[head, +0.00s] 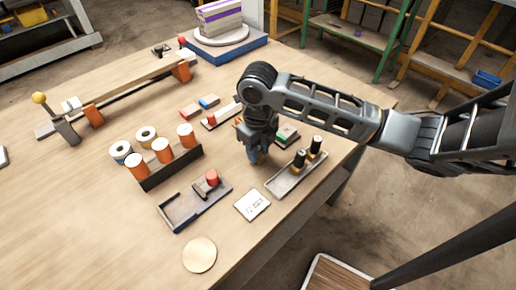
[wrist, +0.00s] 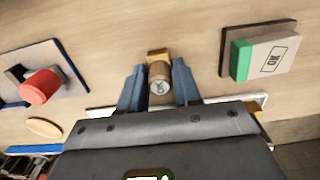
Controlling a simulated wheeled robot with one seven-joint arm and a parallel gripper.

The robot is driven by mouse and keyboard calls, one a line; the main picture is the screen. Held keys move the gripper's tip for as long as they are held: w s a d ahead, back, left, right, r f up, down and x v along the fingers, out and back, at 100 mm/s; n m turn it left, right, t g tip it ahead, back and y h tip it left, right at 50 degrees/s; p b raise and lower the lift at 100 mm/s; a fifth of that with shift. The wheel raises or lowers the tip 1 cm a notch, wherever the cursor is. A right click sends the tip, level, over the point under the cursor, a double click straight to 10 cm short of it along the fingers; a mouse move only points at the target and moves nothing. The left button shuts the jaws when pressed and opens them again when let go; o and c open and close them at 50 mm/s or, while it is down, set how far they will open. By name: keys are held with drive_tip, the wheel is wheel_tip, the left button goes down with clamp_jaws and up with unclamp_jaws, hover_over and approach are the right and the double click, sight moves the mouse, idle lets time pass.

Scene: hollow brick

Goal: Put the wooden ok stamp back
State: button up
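My gripper (wrist: 159,78) has its two blue fingers close on either side of the wooden ok stamp (wrist: 157,54), a brown block with a round handle whose grey end faces the wrist camera. The fingers appear to press on the handle. In the head view my gripper (head: 256,157) points down over the table, left of the stamp rack (head: 286,184); the stamp is hidden there. Two black stamps with pale tops (head: 299,160) stand in the rack's far part, and its near part looks bare.
A dark tray (head: 180,212) with a red-handled piece (head: 212,178) lies left of my gripper. A white card (head: 252,205) and a wooden disc (head: 199,255) lie nearer. The table's right edge is close to the rack.

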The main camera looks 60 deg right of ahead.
drive_tip(key=o, duration=0.3)
